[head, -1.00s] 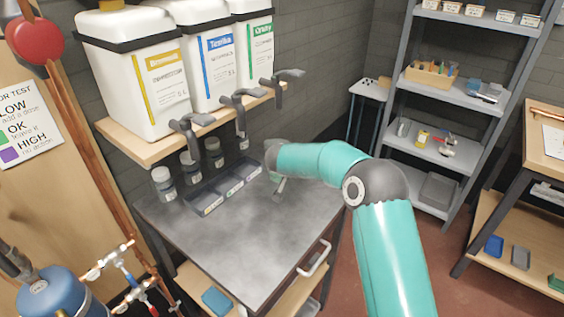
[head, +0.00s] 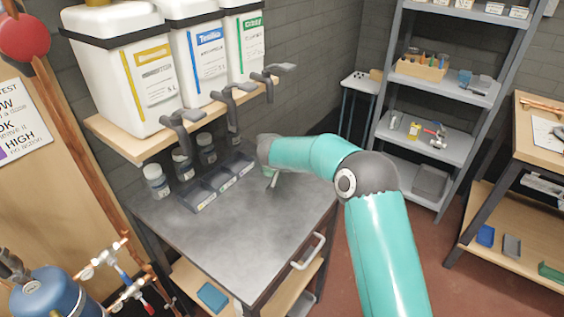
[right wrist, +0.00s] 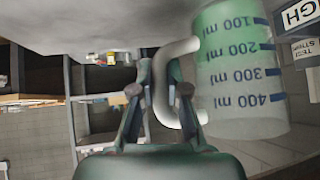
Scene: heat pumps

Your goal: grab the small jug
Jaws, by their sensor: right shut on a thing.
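The small jug (right wrist: 240,75) is clear, with blue marks from 100 to 400 ml and a green tint at its base end. It appears upside down in the right wrist view. My right gripper (right wrist: 160,80) is shut on its pale curved handle, with a finger on each side. In the head view the jug (head: 267,172) is mostly hidden behind my right arm, at the back right of the grey worktop (head: 235,230). I cannot tell whether its base touches the worktop. My left gripper is in no view.
A dark divided tray (head: 218,182) and several small lidded bottles (head: 157,182) stand at the worktop's back. White canisters (head: 130,75) with taps stand on a shelf above. The worktop's front is clear. A grey shelf unit (head: 440,150) stands right.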

